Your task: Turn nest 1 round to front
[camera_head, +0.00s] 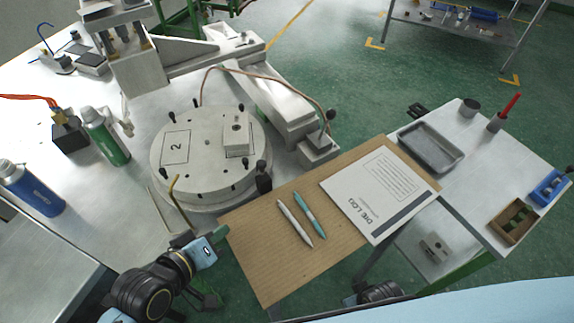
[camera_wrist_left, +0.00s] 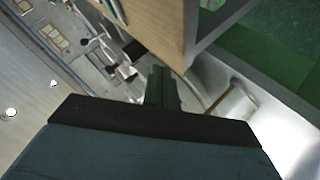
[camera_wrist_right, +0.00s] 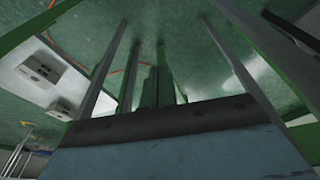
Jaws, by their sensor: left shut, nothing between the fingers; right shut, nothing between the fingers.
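The round turntable (camera_head: 208,165) stands on the white bench, with black pegs around its rim. A nest outline marked 2 (camera_head: 176,147) shows on its left part. A grey metal block (camera_head: 237,138) sits on its right part; no number 1 can be read. A bent brass-coloured rod (camera_head: 175,200) stands at the turntable's front left. My left gripper (camera_head: 222,234) is shut and empty, in front of the turntable near the board's left corner. Its shut fingers show in the left wrist view (camera_wrist_left: 162,85). My right gripper (camera_wrist_right: 155,88) is shut and empty in its wrist view, low among table legs.
A brown board (camera_head: 270,255) with two pens and a printed sheet (camera_head: 375,195) lies right of my left gripper. A grey tray (camera_head: 431,146) stands on the right table. Bottles (camera_head: 105,138) stand left of the turntable. A press arm (camera_head: 265,95) reaches behind it.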

